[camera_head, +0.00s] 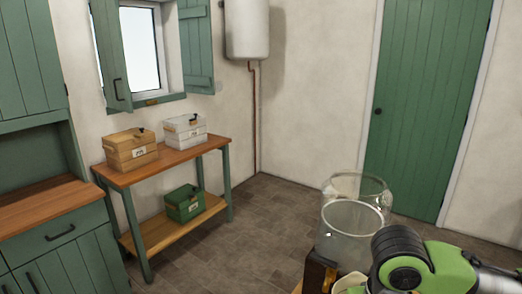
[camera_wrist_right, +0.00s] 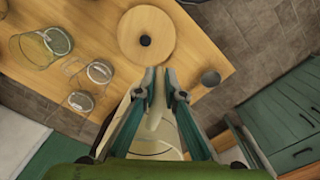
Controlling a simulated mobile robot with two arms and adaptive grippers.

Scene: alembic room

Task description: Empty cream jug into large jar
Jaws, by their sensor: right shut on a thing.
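The cream jug (camera_head: 350,283) shows only in part at the bottom of the head view, partly hidden by my right arm. In the right wrist view the pale jug (camera_wrist_right: 155,146) lies between the teal fingers. My right gripper (camera_wrist_right: 157,84) is shut on it. The large clear glass jar (camera_head: 348,247) stands just behind the jug and gripper in the head view, with overlapping glass rims. In the right wrist view a large glass jar (camera_wrist_right: 29,53) is at the upper left of the tabletop, apart from the jug. The jug's contents cannot be made out. My left gripper is not in view.
In the right wrist view, a round wooden lid (camera_wrist_right: 135,27) with a dark knob, a small dark cup (camera_wrist_right: 210,78) and small glasses (camera_wrist_right: 80,101) are on the wooden table (camera_wrist_right: 205,45). A side bench (camera_head: 160,162) with boxes stands at the left wall.

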